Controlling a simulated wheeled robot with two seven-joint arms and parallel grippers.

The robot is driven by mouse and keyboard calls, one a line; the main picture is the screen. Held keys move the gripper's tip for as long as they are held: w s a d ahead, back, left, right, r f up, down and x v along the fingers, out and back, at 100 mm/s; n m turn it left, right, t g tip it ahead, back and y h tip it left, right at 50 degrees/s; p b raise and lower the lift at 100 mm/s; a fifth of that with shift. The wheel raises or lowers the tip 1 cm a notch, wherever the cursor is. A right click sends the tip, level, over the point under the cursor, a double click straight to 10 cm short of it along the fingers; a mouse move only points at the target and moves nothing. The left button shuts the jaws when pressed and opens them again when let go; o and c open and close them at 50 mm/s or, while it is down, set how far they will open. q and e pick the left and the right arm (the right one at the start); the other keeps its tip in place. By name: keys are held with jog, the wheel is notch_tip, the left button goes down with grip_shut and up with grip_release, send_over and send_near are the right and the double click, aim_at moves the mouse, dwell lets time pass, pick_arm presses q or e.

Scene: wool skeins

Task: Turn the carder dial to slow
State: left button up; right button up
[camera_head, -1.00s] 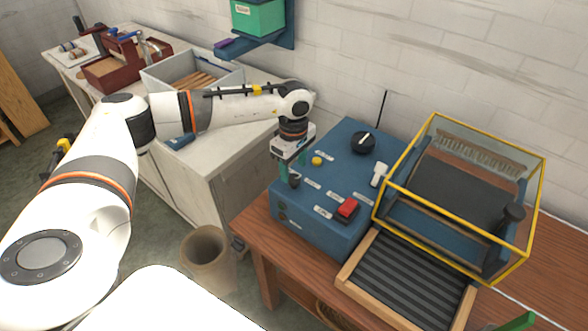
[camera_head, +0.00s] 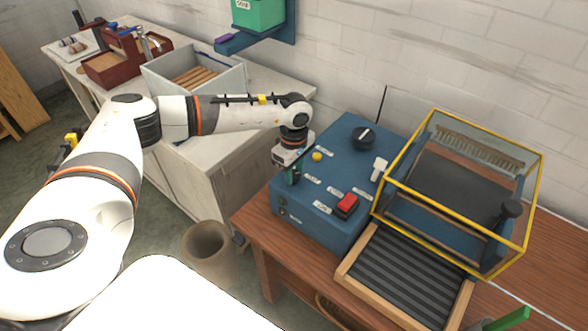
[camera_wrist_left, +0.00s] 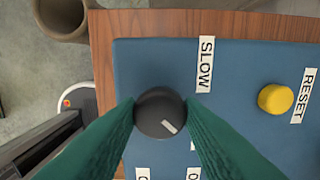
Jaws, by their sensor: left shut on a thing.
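The carder dial (camera_wrist_left: 160,112) is a small black knob on the blue control box (camera_head: 335,160). In the left wrist view its white pointer mark faces lower right, while the SLOW label (camera_wrist_left: 205,64) lies to the upper right of the knob. My left gripper (camera_head: 291,174) is down at the box's left end, and its green fingers (camera_wrist_left: 160,118) are shut on the dial from both sides. In the head view the gripper hides most of the dial. A green tip at the bottom right edge seems to be part of my right gripper (camera_head: 508,320); the rest is out of view.
A yellow RESET button (camera_wrist_left: 276,98), a red switch (camera_head: 347,203), a larger black knob (camera_head: 363,138) and a white-handled lever (camera_head: 379,169) are also on the box. A yellow-framed guard (camera_head: 460,190) stands to the right. A bin (camera_head: 207,250) stands on the floor.

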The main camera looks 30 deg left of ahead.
pick_arm(q)
jog(key=n+b, duration=0.2)
jog(key=n, duration=0.1)
jog(key=shift+f+n, duration=0.1)
jog(key=shift+n, duration=0.2)
jog(key=n+b, duration=0.2)
jog(key=n, duration=0.3)
jog(key=n+b, duration=0.1)
jog(key=n, duration=0.4)
jog(key=shift+n+b, duration=0.35)
jog(key=shift+n, duration=0.05)
jog(key=shift+r+n+b, duration=0.2)
jog(key=shift+n+b, duration=0.15)
jog(key=shift+n, duration=1.35)
jog(key=shift+w, duration=0.1)
jog(key=o, duration=1)
